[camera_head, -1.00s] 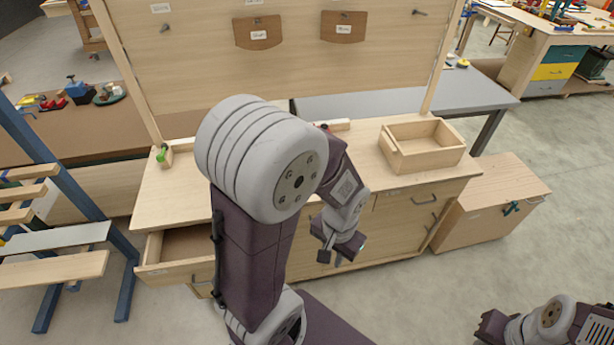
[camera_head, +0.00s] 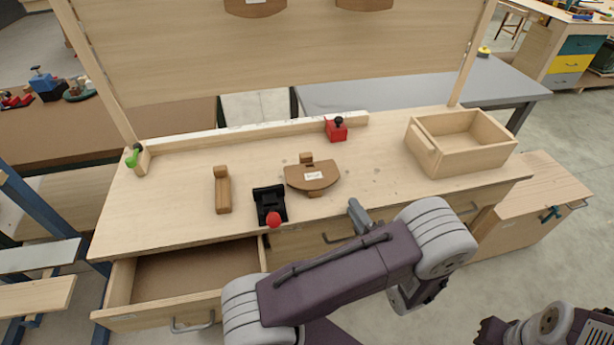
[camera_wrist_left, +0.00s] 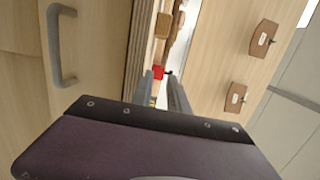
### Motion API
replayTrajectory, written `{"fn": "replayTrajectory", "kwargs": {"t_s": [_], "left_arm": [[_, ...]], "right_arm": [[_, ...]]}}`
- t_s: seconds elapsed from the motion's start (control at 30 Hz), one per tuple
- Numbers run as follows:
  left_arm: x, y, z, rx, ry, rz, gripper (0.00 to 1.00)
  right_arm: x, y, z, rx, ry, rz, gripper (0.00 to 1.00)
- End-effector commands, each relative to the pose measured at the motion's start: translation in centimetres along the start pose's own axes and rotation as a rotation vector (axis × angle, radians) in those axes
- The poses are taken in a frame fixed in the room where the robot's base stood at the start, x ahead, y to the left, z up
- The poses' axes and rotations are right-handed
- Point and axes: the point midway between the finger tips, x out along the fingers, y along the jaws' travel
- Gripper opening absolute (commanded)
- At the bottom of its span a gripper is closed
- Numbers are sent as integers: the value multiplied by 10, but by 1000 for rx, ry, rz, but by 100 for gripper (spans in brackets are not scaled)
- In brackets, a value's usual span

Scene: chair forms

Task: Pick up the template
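A brown half-round template (camera_head: 313,176) with a white label lies on the bench top, with a small block at its back edge. My left gripper (camera_head: 360,216) is at the bench's front edge, to the right of and nearer than the template, apart from it. In the left wrist view the two fingers (camera_wrist_left: 165,92) stand apart with nothing between them, so it is open. Two more labelled brown templates hang on the back board (camera_head: 256,6), and they show in the wrist view (camera_wrist_left: 263,38). Part of my right arm shows at the lower right; its fingers cannot be made out.
A black holder with a red knob (camera_head: 270,205), a wooden block (camera_head: 222,190) and a red block (camera_head: 336,130) stand around the template. An open wooden box (camera_head: 462,142) is at the right. An open drawer (camera_head: 190,275) juts out at the front left.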

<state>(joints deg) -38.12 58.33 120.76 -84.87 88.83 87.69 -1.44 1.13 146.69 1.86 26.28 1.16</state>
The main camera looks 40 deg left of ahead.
Motion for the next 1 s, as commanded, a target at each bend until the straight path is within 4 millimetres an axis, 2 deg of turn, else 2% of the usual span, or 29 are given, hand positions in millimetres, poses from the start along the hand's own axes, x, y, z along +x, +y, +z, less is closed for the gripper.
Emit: {"fn": "replayTrajectory", "kwargs": {"t_s": [0.17,0.4,0.6,0.83,1.0], "left_arm": [[2,-7,5,-28,-16,-25,20],[36,-8,7,-26,-22,-23,20],[46,-7,7,-25,-22,-22,20],[85,-6,9,-25,-24,-21,20],[93,-5,8,-25,-20,-22,20]], "right_arm": [[-3,0,0,0,1,0,4],[-8,0,-1,0,1,0,4],[-9,0,-1,0,1,0,4],[-15,0,-2,0,1,0,4],[-15,0,-2,0,1,0,4]]}}
